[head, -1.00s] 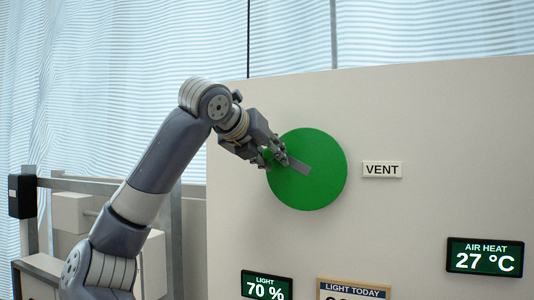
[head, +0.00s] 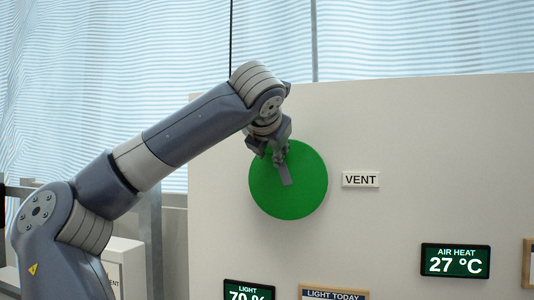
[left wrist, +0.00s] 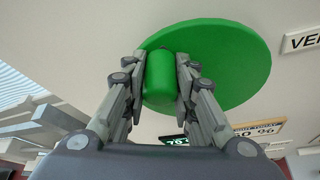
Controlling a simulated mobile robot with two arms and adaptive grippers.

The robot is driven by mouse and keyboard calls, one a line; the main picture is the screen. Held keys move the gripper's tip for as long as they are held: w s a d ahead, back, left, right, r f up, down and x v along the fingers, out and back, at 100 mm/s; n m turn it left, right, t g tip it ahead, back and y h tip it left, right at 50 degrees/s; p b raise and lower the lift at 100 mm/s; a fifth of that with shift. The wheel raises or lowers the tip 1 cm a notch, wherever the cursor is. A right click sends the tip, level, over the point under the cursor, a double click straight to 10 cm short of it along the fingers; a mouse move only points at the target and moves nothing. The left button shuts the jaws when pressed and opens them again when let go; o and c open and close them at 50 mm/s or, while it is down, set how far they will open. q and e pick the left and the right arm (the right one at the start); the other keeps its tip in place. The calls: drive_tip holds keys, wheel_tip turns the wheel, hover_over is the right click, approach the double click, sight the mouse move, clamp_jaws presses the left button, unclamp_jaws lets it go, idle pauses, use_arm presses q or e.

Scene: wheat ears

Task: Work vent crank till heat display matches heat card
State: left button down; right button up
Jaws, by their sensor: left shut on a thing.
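The vent crank is a green disc (head: 305,190) on a pale panel, with a grey bar (head: 286,176) from its middle up to its upper edge. My left gripper (head: 280,157) is at the top of the disc. In the left wrist view the left gripper (left wrist: 160,100) has its fingers shut around the green crank knob (left wrist: 160,78). In the head view the gripper hides the knob. The air heat display (head: 455,261) at the lower right reads 27 °C. No readable heat card shows. My right gripper is in neither view.
A VENT label (head: 360,180) is right of the disc. A light display (head: 249,291) and a LIGHT TODAY card (head: 334,294) are cut off at the bottom. A wood-framed card (head: 527,265) is cut off at the right edge.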

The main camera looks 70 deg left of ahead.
use_arm(q)
drive_tip(key=shift+w+d, duration=0.1)
idle(0.3)
drive_tip(key=c, duration=1.3)
unclamp_jaws()
drive_tip(key=v, duration=1.2)
drive_tip(key=shift+w, duration=0.1)
